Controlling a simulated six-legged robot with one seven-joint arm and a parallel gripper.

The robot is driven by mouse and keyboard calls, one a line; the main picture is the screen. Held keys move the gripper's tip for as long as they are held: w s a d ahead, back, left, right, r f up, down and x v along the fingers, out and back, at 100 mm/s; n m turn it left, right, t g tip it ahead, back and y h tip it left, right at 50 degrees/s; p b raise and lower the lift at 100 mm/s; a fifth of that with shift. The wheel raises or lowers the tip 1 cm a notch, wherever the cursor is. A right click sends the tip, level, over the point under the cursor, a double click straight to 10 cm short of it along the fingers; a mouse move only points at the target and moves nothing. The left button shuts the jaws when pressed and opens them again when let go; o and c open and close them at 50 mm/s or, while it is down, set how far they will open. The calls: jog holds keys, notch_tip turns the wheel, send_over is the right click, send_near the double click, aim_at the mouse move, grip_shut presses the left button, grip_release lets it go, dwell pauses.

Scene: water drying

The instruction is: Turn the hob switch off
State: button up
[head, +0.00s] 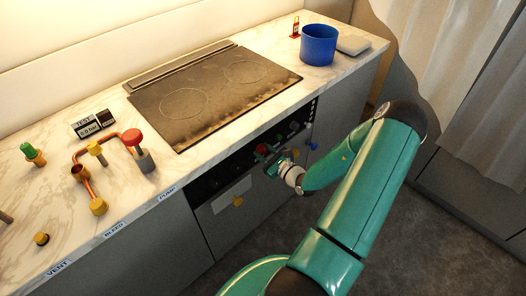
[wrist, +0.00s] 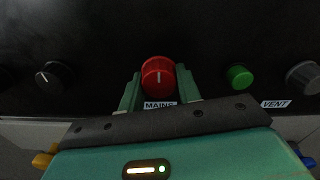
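The panel below the hob (head: 215,92) carries several knobs. In the wrist view a red knob (wrist: 158,77) sits above a label reading MAINS (wrist: 159,105), its white pointer line near vertical. My gripper (wrist: 159,88) is open, one green finger on each side of the red knob's lower part. I cannot tell whether the fingers touch it. A black knob (wrist: 52,78) with a pale pointer line is to the left. In the head view my gripper (head: 273,161) is at the front panel and partly hides it. No label naming the hob switch is readable.
A green button (wrist: 238,76) and a grey knob (wrist: 303,77) near a VENT label are right of the red knob. On the counter are a blue pot (head: 318,46), copper pipework (head: 88,178) with a red-topped valve (head: 134,138), and a small display box (head: 92,124).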

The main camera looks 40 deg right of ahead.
jog(key=shift+c, duration=1)
jog(key=m, duration=0.4)
jog(key=shift+a, duration=0.1)
jog(key=m, duration=0.9)
jog(key=shift+a+r+m, duration=0.1)
jog(key=shift+m, duration=2.3)
